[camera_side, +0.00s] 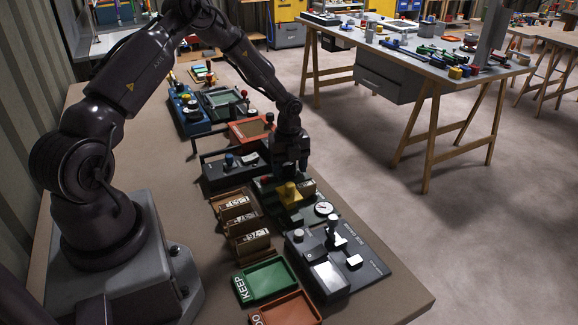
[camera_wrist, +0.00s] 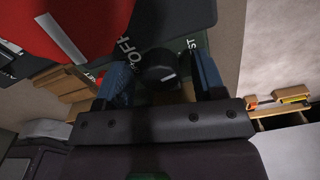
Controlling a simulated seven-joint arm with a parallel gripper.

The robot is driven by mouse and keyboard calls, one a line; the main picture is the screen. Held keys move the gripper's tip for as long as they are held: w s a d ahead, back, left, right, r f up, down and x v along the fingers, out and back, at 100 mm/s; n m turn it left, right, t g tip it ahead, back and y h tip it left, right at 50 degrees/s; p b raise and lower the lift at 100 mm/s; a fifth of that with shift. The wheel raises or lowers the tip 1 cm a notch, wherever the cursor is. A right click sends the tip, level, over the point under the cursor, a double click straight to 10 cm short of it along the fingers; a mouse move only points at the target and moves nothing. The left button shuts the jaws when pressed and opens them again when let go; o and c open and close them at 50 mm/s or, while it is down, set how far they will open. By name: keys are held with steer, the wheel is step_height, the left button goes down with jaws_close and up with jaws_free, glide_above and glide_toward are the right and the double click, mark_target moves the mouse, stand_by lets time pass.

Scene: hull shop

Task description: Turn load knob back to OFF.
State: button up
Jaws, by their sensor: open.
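In the wrist view a round black knob (camera_wrist: 157,68) with a short white line stands on a dark panel (camera_wrist: 180,18). White letters reading OFF are printed to its upper left, and letters ending in ST are to its right. The white line is on the knob's lower right part, not toward OFF. My gripper (camera_wrist: 160,78) is open, with one blue finger on each side of the knob. Contact cannot be made out. In the side view my gripper (camera_side: 291,168) points down over a dark unit by a yellow block (camera_side: 288,193); the knob is hidden there.
A large red part with a white stripe (camera_wrist: 75,25) looms close at the wrist view's upper left. In the side view, a gauge (camera_side: 323,208), brown bins (camera_side: 250,243), a green KEEP tray (camera_side: 267,280) and a grey panel unit (camera_side: 362,262) stand nearby.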

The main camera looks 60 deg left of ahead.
steer(key=c, duration=0.9)
